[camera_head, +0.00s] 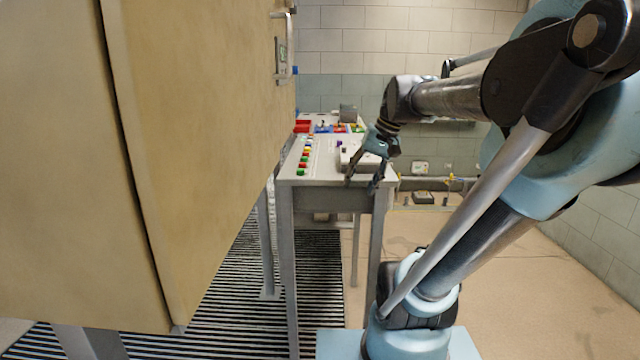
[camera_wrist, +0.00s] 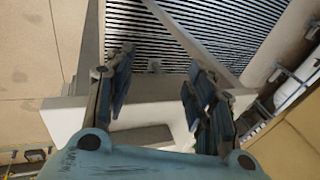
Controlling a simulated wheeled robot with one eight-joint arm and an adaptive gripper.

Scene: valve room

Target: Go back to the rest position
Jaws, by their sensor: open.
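My gripper (camera_head: 364,184) hangs from my arm in front of the near end of a grey table (camera_head: 335,199) in the head view. Its two fingers are spread apart, with nothing between them. The wrist view also shows my gripper (camera_wrist: 163,100) open and empty, above a pale table surface and a striped floor grating (camera_wrist: 200,30). I cannot tell whether the fingertips touch the table.
A large tan cabinet (camera_head: 200,140) fills the left. The table holds a row of coloured buttons (camera_head: 303,155), a pale box (camera_head: 360,158) and red and blue bins (camera_head: 304,126). Pipes (camera_head: 430,180) run along the back wall. Floor at lower right (camera_head: 530,290) is clear.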

